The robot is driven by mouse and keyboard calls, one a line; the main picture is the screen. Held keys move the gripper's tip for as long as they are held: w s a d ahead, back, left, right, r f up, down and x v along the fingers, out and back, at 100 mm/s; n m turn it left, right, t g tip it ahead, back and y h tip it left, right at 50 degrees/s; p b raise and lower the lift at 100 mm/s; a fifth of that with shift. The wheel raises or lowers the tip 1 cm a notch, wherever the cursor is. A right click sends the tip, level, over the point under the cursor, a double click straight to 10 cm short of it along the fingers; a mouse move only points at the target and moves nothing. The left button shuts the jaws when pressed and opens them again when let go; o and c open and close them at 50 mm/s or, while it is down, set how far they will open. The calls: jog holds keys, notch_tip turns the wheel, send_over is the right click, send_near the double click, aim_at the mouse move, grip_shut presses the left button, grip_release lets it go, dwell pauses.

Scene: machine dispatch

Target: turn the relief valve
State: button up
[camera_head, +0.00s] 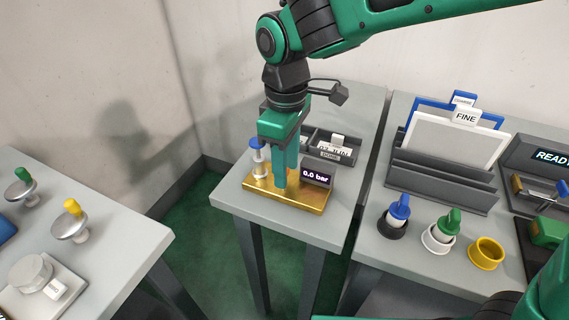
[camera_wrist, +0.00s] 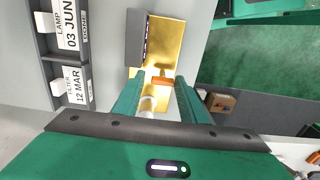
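A brass block (camera_head: 312,203) stands on the small middle table, with a display reading 0.0 bar (camera_head: 317,175) at its back right. The block also shows in the wrist view (camera_wrist: 166,40). An orange handle (camera_wrist: 162,80), likely the relief valve's, sits on the block. In the wrist view it lies between the fingertips of my gripper (camera_wrist: 160,82). My gripper (camera_head: 280,182) points down at the block, its fingers apart; contact with the handle is not clear. A blue-capped white post (camera_head: 259,160) stands at the block's left end. My gripper hides most of the handle in the head view.
A dark rack with dated labels (camera_head: 331,147) stands close behind the block. The right table holds a slotted tray (camera_head: 438,182), several coloured rings and a READY display (camera_head: 552,156). The left table (camera_head: 130,241) has knobs with green and yellow tops.

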jog(key=shift+o, duration=0.5)
jog(key=shift+a, duration=0.1)
jog(key=shift+r, duration=0.25)
notch_tip(320, 180, up, 10)
jog(key=shift+r, duration=0.15)
